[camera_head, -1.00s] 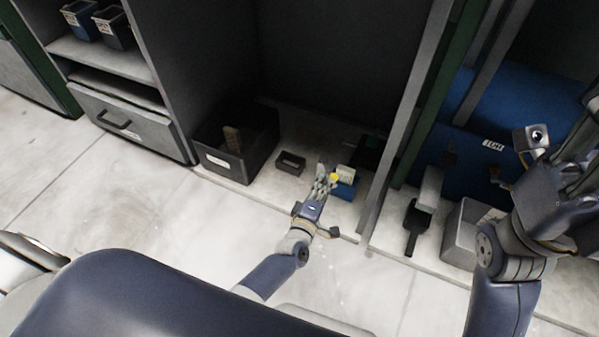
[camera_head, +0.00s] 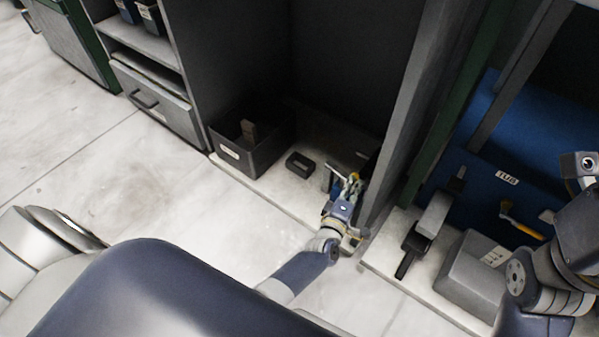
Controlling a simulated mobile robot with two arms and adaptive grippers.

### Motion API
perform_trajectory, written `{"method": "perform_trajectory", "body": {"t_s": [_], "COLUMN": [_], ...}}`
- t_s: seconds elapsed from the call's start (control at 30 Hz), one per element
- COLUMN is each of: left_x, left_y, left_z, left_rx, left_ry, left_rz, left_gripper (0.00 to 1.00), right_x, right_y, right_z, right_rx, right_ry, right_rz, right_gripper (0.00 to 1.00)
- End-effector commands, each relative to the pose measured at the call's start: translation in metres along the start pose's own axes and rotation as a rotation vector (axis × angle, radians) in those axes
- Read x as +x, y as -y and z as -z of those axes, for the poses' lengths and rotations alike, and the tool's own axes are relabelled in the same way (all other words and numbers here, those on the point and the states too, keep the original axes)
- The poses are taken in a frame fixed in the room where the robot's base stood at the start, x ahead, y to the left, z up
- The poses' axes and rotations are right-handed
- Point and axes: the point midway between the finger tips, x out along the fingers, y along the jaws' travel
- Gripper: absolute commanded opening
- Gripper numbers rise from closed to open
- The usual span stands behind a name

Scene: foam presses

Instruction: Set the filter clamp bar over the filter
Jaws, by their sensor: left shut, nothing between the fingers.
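My left gripper (camera_head: 350,186) reaches down to the floor board of the open cabinet, near its right post. It is shut and empty. A small blue part (camera_head: 335,187) and a thin pale bar (camera_head: 341,174) show just left of and behind its fingers. The gripper hides much of them, so I cannot tell which is the filter and which the clamp bar, or whether the fingers touch them. My right arm (camera_head: 560,265) is at the right edge; its fingers are out of the picture.

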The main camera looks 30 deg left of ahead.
Motion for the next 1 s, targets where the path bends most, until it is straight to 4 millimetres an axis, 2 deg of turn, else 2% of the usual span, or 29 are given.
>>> {"method": "perform_trajectory", "body": {"t_s": [0.77,1.0], "left_x": [0.005,-0.007], "left_y": [-0.001,0.000], "left_z": [-0.003,-0.003], "left_rx": [-0.001,-0.002], "left_ry": [0.000,0.000], "left_rz": [0.000,0.001], "left_gripper": [0.00,0.00], "right_x": [0.003,0.003], "right_y": [-0.001,0.000], "right_z": [0.002,0.001], "right_rx": [-0.001,-0.002], "right_ry": [-0.011,-0.009], "right_rz": [-0.003,0.001], "right_gripper": [0.40,0.40]}}
